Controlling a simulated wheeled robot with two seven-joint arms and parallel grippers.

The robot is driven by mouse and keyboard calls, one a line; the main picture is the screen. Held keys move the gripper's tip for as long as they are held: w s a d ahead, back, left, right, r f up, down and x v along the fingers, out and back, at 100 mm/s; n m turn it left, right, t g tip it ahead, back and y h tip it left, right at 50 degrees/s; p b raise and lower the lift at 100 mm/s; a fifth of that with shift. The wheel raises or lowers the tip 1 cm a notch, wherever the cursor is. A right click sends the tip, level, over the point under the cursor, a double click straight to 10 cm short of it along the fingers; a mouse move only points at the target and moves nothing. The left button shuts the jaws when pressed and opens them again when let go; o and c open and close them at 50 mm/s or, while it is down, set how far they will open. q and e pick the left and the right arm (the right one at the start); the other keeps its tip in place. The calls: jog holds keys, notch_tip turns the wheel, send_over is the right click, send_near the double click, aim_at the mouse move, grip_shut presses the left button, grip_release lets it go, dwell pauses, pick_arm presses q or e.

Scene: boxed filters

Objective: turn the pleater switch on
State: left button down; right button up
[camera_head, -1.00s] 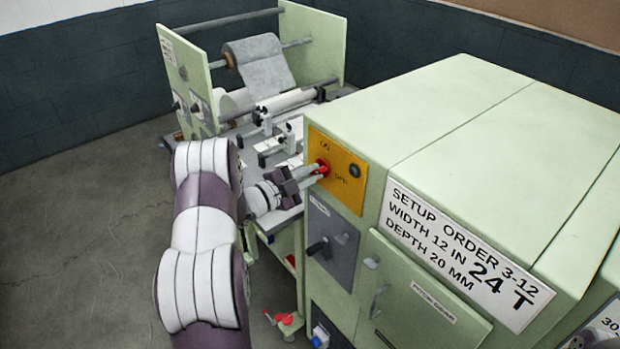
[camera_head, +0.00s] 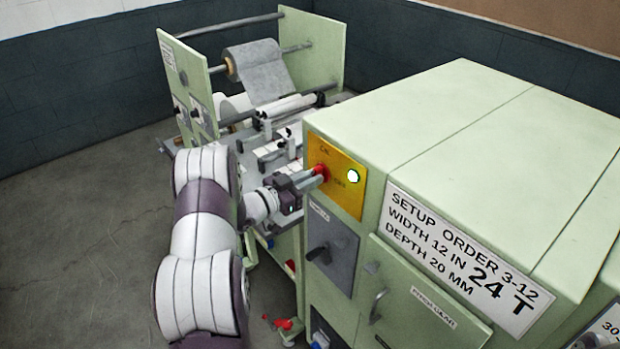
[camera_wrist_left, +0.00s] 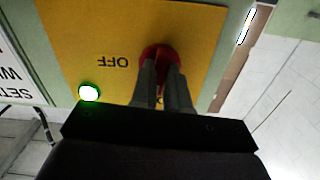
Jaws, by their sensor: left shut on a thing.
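The pleater switch is a red knob (camera_head: 320,171) on a yellow panel (camera_head: 336,184) at the near left corner of the green machine. Beside it a round lamp (camera_head: 353,176) glows white-green. My left gripper (camera_head: 312,180) is shut on the red knob. In the left wrist view its two fingers close on the red knob (camera_wrist_left: 158,56), hiding part of it and part of the lettering below. The word OFF shows on the yellow panel (camera_wrist_left: 90,30) there, and the lamp (camera_wrist_left: 89,93) is lit green. My right gripper is not in view.
Below the panel is a grey plate with a dark handle (camera_head: 318,254), and a green door (camera_head: 420,300) beside it. A setup order sign (camera_head: 465,262) is on the machine's side. A stand with a grey roll (camera_head: 262,62) is behind. Open floor (camera_head: 80,230) lies left.

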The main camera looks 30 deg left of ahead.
pick_arm(q)
jog(key=shift+f+n, duration=0.1)
jog(key=shift+n, duration=0.6)
jog(key=c, duration=1.1)
grip_release()
jog(key=shift+s, duration=0.1)
jog(key=shift+s+a+r, duration=0.1)
jog(key=shift+s+r, duration=0.05)
jog(key=shift+r, duration=0.05)
jog(key=b+v, duration=0.4)
jog(key=v, duration=0.8)
jog(key=shift+s, duration=0.35)
jog(key=shift+a, duration=0.1)
